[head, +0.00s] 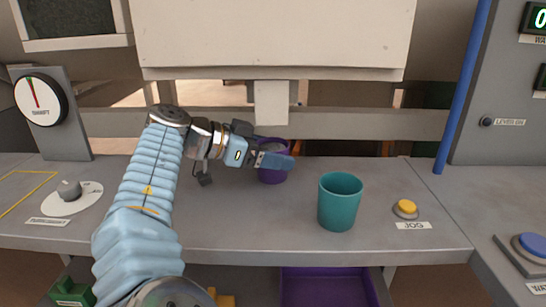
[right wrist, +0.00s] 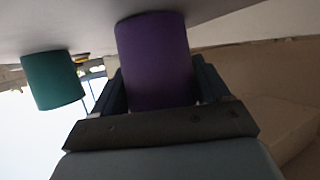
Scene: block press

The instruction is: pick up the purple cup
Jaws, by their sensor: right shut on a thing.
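The purple cup (head: 272,177) is on the grey table below the press, partly hidden behind my gripper in the head view. It fills the space between the fingers in the right wrist view (right wrist: 155,62). My right gripper (head: 274,160) is shut on the cup, one finger on each side of it. The cup looks upright and its base appears at the table surface; I cannot tell whether there is a small gap. My left gripper is not in view.
A teal cup (head: 340,203) stands to the right of the purple cup. A yellow JOG button (head: 405,208) is farther right. A dial (head: 69,189) is on the left. The press block (head: 272,38) hangs above. A purple bin (head: 328,288) is below the table's front edge.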

